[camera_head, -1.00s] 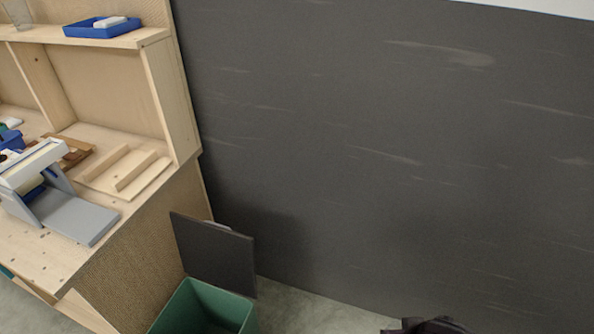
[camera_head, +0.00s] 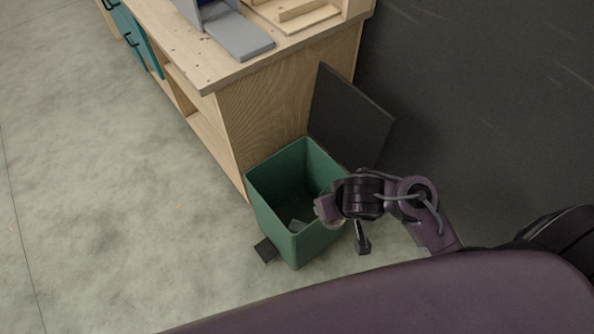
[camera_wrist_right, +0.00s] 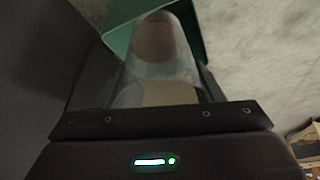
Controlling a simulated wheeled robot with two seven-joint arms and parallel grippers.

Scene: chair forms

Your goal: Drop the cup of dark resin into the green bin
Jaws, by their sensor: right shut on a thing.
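The green bin (camera_head: 262,205) stands open on the floor at the end of the wooden bench, its dark lid (camera_head: 350,115) tipped up behind it. My right arm reaches in from the right, with the right gripper (camera_head: 326,207) at the bin's right rim. In the right wrist view, the right gripper (camera_wrist_right: 152,85) is shut on a clear cup (camera_wrist_right: 160,75) with a brownish patch at its far end. Green bin wall (camera_wrist_right: 125,22) shows just beyond the cup. The cup is not clear in the head view. My left gripper is out of view.
The wooden bench (camera_head: 270,100) with teal drawers (camera_head: 135,35) stands behind and left of the bin. A dark wall panel (camera_head: 480,100) rises at the right. The floor (camera_head: 110,200) at the left is clear.

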